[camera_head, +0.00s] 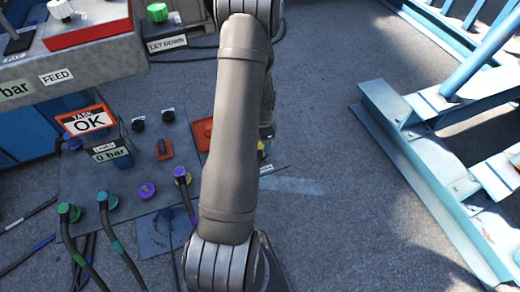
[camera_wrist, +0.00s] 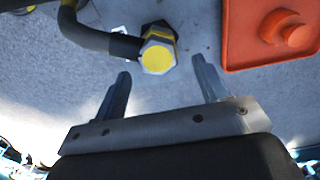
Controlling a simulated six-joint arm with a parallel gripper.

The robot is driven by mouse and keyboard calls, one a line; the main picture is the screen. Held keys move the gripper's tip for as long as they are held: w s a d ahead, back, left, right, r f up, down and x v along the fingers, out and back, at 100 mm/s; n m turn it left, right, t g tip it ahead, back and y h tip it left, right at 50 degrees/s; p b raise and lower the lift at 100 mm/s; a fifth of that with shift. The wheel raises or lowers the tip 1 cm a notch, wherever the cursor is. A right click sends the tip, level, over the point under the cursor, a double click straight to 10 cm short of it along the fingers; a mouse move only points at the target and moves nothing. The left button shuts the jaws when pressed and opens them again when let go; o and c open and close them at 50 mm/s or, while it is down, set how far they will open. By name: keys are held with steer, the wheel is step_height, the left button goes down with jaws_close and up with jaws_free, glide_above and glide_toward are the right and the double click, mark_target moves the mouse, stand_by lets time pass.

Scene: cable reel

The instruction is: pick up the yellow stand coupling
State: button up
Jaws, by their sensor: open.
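The yellow coupling (camera_wrist: 157,56) shows in the wrist view as a metal hex fitting with a yellow face and a yellow band. A dark hose (camera_wrist: 97,38) runs to it from the left. My gripper (camera_wrist: 161,67) is open, one finger to the left and one to the right of the coupling's near end. The fingers do not appear to be closed on it, and the exact depth between them is hard to tell. In the head view my arm hides the gripper and most of this area. Only a small yellow patch (camera_head: 261,146) shows beside the arm.
An orange-red block (camera_wrist: 270,35) with a round knob sits right of the coupling in the wrist view. In the head view, a panel (camera_head: 95,190) with several hoses and knobs is left of my arm. A blue steel frame (camera_head: 425,165) stands right, with open floor between.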

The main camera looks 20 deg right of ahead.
steer(key=f, duration=0.4)
steer(key=shift+a+f, duration=0.2)
steer(key=shift+f, duration=0.2)
steer(key=c, duration=1.2)
